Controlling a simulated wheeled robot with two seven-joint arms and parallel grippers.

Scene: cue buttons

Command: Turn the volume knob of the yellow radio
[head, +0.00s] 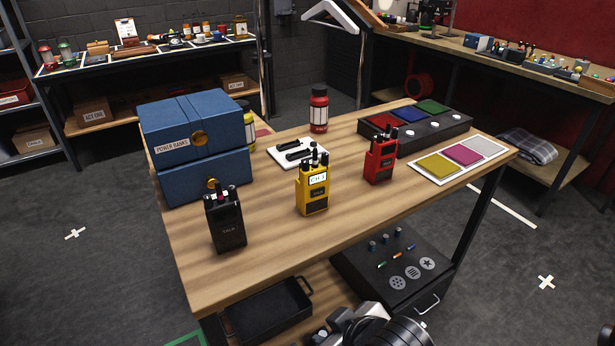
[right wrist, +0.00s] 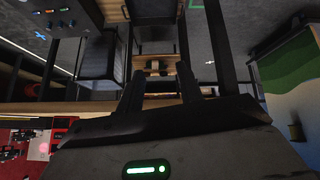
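The yellow radio (head: 313,197) stands upright near the middle of the wooden table, with a white label and dark grille on its front. Several short dark knobs or stubs rise from its top; which one is the volume knob I cannot tell. My right gripper shows at the bottom edge of the head view (head: 368,328), low in front of the table and well away from the radio. In the right wrist view its two dark fingers (right wrist: 159,82) stand apart with nothing between them. My left gripper is not in view.
A black radio (head: 226,222) stands left of the yellow one, a red radio (head: 381,160) right. Blue boxes (head: 195,180), a red bottle (head: 319,110), a white tray (head: 283,157) and a button panel (head: 450,131) surround them. The table front (head: 300,240) is clear.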

